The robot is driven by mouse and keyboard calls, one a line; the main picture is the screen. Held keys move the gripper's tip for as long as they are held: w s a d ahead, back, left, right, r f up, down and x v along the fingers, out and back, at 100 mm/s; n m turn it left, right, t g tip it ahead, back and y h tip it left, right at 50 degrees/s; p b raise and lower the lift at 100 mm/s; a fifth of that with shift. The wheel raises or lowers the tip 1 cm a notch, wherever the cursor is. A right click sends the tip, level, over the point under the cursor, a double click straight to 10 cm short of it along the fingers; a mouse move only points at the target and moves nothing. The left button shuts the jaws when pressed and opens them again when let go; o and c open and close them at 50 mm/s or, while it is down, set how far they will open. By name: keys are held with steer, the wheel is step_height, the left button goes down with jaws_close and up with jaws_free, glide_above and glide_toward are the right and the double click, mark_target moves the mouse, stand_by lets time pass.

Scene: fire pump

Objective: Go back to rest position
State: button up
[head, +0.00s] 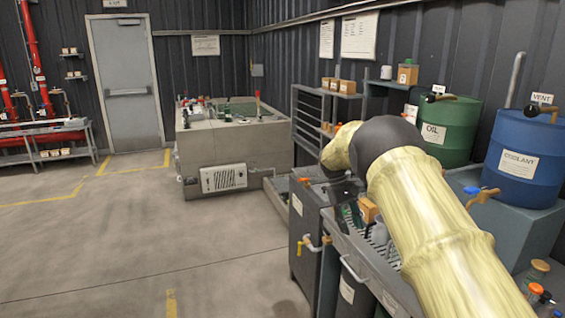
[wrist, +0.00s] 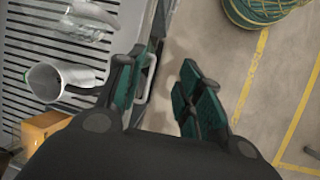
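My arm, in a yellowish cover, reaches over the bench (head: 330,222) on the right in the head view. My gripper (wrist: 160,80) shows in the wrist view with its two green-padded fingers apart and nothing between them. It hangs over the edge of the slatted bench top, with the floor below to the right. In the head view my gripper (head: 345,195) is small and dark beside the bench, partly hidden by my arm.
A white cup-like vessel (wrist: 48,80) and an orange-brown box (wrist: 42,130) are left of the fingers. A green OIL drum (head: 447,130) and blue COOLANT drum (head: 524,155) stand at right. Open floor (head: 140,240) lies left. A concrete tank (head: 235,145) stands behind.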

steer(key=s+d+f+y, duration=0.1)
steer(key=s+f, duration=0.7)
steer(key=f, duration=0.4)
steer(key=s+d+f+m+t, duration=0.1)
steer(key=s+f, duration=0.7)
steer(key=f, duration=0.3)
steer(key=s+d+f+y, duration=0.1)
steer(key=s+f, duration=0.7)
steer(key=f, duration=0.4)
steer(key=s+a+f+m+t+y, duration=0.1)
steer(key=s+f, duration=0.2)
steer(key=s, duration=0.8)
steer(key=s+f, duration=0.4)
steer(key=s, duration=0.7)
steer(key=s+a+r+m, duration=0.1)
steer(key=s+r, duration=0.1)
steer(key=s, duration=0.7)
steer(key=s+r+t, duration=0.1)
steer(key=s+r, duration=0.2)
steer(key=s, duration=0.6)
steer(key=shift+s+a+r+m+t, duration=0.25)
steer(key=shift+s+a+m+t, duration=0.05)
steer(key=shift+s+a+m, duration=0.1)
